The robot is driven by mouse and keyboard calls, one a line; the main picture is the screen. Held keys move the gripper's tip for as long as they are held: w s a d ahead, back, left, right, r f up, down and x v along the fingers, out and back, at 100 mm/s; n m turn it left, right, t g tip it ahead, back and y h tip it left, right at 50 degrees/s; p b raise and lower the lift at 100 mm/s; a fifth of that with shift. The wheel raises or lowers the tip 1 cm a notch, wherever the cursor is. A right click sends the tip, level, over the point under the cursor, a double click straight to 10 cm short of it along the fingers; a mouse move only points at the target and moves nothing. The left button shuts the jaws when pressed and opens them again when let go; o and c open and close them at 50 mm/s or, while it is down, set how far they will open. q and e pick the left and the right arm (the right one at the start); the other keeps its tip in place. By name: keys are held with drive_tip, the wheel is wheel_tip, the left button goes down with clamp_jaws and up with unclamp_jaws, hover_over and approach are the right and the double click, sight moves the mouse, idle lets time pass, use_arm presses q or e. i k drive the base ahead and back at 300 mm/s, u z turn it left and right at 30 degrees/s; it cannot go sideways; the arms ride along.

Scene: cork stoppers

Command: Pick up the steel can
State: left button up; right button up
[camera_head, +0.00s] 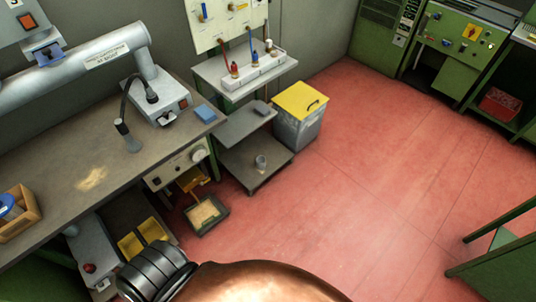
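A small grey metal can (261,161) stands upright on the low shelf of a grey stand, close to the floor and near the middle of the picture. It is small in view, so its details and contents are hard to tell. Nothing touches it from above. Neither of my grippers shows in the head view, so I cannot see where they are relative to the can.
A workbench (75,160) fills the left side. The grey stand (250,122) has a shelf above the can. A grey bin with a yellow lid (300,99) stands to its right. A dark tray (207,213) lies left of the stand. Red floor (370,190) is open to the right.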

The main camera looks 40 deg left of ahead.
sight(260, 160)
drive_tip(key=u, duration=0.35)
drive_tip(key=i, duration=0.9)
drive_tip(key=u, duration=1.35)
drive_tip(key=i, duration=0.7)
drive_tip(key=u, duration=0.85)
